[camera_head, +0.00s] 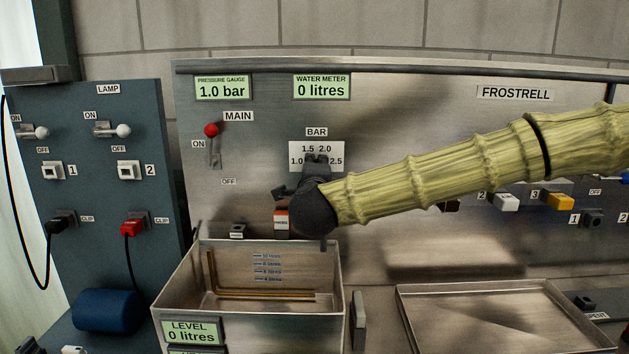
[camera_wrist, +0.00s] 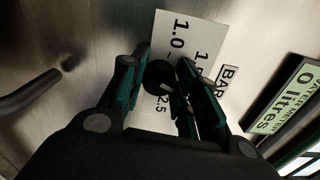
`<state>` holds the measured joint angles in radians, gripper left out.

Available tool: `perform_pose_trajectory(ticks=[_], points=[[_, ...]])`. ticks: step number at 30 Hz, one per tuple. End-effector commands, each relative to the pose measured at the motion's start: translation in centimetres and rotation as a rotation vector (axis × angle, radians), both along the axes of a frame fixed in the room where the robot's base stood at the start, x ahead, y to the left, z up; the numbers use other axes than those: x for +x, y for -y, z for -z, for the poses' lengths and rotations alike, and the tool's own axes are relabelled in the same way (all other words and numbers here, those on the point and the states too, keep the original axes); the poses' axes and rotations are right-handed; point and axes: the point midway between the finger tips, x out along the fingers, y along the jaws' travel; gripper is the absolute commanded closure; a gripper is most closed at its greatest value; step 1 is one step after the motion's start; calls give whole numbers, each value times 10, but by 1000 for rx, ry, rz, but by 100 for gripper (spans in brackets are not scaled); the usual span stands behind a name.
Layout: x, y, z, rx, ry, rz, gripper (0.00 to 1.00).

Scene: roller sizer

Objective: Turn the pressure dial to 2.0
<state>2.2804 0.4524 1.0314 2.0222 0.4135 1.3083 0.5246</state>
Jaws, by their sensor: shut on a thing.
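The pressure dial (camera_wrist: 160,76) is a round black knob between my gripper's fingers in the wrist view. Its white BAR scale plate (camera_wrist: 188,30) shows 1.0, part of 1.5 and 2.5. In the head view the plate (camera_head: 299,149) also shows 2.0, and my gripper hides the knob. My gripper (camera_wrist: 160,64) is shut on the dial; it also shows in the head view (camera_head: 316,160), reaching in from the right. I cannot tell where the dial's mark points. The pressure gauge (camera_head: 222,88) reads 1.0 bar.
The water meter (camera_head: 321,87) reads 0 litres. The red-knobbed MAIN lever (camera_head: 212,131) stands up at ON, left of the dial. An orange-and-white switch (camera_head: 282,221) is just below my gripper. A metal tank (camera_head: 180,283) stands below, and a shallow tray (camera_head: 405,310) lies at right.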

Motion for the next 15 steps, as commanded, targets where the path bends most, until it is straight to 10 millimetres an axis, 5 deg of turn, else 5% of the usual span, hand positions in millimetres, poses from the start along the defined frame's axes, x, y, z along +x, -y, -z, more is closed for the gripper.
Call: perform_pose_trajectory(ticks=[15], points=[[0, 1, 1, 63, -2, 3, 93]])
